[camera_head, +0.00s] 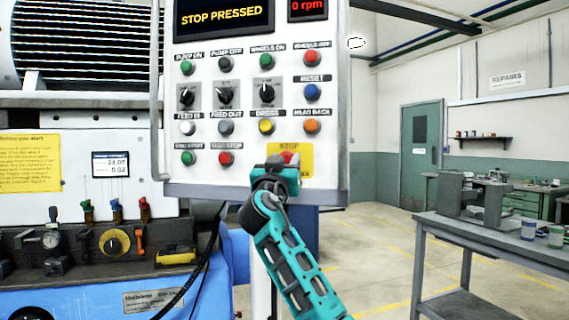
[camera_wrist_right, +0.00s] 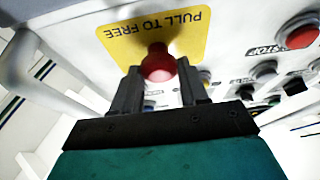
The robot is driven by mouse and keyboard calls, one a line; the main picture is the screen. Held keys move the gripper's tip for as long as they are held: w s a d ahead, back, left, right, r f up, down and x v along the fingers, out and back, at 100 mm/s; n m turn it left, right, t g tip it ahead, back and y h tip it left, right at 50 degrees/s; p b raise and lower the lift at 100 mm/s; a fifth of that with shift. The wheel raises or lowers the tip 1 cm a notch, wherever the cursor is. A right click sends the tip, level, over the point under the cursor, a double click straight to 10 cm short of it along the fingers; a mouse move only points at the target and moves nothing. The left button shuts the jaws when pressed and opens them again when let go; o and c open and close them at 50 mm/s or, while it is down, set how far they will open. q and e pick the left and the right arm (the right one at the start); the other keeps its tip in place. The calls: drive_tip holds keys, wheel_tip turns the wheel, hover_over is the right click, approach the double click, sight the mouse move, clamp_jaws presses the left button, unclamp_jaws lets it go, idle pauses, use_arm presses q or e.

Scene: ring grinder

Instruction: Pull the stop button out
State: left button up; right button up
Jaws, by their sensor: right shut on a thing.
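The red stop button (camera_wrist_right: 158,66) sits on a yellow plate (camera_wrist_right: 185,22) marked "PULL TO FREE" in the right wrist view. In the head view the stop button (camera_head: 289,157) is mostly hidden behind my right gripper (camera_head: 278,165), at the lower right of the control panel. The right gripper's dark fingers (camera_wrist_right: 160,90) stand on both sides of the button and are shut on it. The panel display (camera_head: 223,16) reads "STOP PRESSED". My left gripper is not in view.
The control panel (camera_head: 335,110) carries several other buttons and knobs above and left of the stop button. A red button (camera_head: 226,158) is close by on the left. A grey work table (camera_head: 470,235) stands at the right, with open floor between.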

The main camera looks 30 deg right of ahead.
clamp_jaws()
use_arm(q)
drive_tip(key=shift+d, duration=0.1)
use_arm(e)
drive_tip(key=shift+f, duration=0.1)
drive_tip(key=shift+s+a+b, duration=0.3)
drive_tip(key=shift+a+b, duration=0.1)
drive_tip(key=shift+b, duration=0.25)
drive_tip(key=o, duration=0.7)
unclamp_jaws()
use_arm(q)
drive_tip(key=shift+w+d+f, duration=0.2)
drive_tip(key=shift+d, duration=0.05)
use_arm(e)
drive_tip(key=o, duration=0.4)
drive_tip(key=shift+s, duration=0.1)
drive_tip(key=shift+c, duration=0.2)
drive_tip(key=shift+s+a, duration=0.1)
